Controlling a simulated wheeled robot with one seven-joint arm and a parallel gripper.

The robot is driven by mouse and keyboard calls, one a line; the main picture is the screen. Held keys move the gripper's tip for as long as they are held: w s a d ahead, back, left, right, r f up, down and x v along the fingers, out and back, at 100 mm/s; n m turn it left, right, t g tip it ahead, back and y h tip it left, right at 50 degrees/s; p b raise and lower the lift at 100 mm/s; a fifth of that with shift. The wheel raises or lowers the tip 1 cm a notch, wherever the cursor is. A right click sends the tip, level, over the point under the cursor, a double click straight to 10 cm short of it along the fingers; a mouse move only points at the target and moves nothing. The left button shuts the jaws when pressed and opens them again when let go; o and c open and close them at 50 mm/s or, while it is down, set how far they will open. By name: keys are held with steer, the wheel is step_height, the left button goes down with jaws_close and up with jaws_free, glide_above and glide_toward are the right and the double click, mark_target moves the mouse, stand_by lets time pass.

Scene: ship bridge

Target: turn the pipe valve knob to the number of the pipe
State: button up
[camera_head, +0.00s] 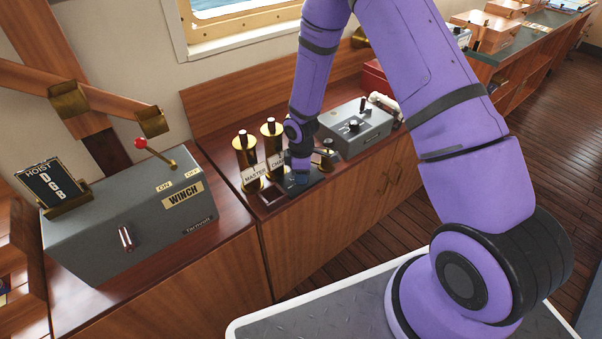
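Two upright brass pipes stand on the wooden counter, the left one (245,165) labelled "MASTER" and the right one (270,132) with a label starting "CHA", partly hidden. My gripper (298,180) is low over the counter, just right of these pipes, pointing down at a dark flat base. A small bluish part shows at its tip, and I cannot tell what it is. Whether the fingers are open or shut is too small to tell. A shorter brass piece (327,160) stands right of my gripper, partly hidden. No valve knob or pipe number is clearly readable.
A grey winch box (125,240) with a red-tipped lever (143,145) and a "HOIST" sign (52,185) stands at the left. A grey control box (355,130) sits right of my gripper. A window is behind. Wooden floor is open at the right.

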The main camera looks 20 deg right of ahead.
steer(key=c, duration=0.4)
steer(key=shift+o, duration=0.2)
steer(key=m, duration=0.8)
steer(key=shift+w+m, duration=0.1)
steer(key=shift+m, duration=0.4)
steer(key=o, duration=0.9)
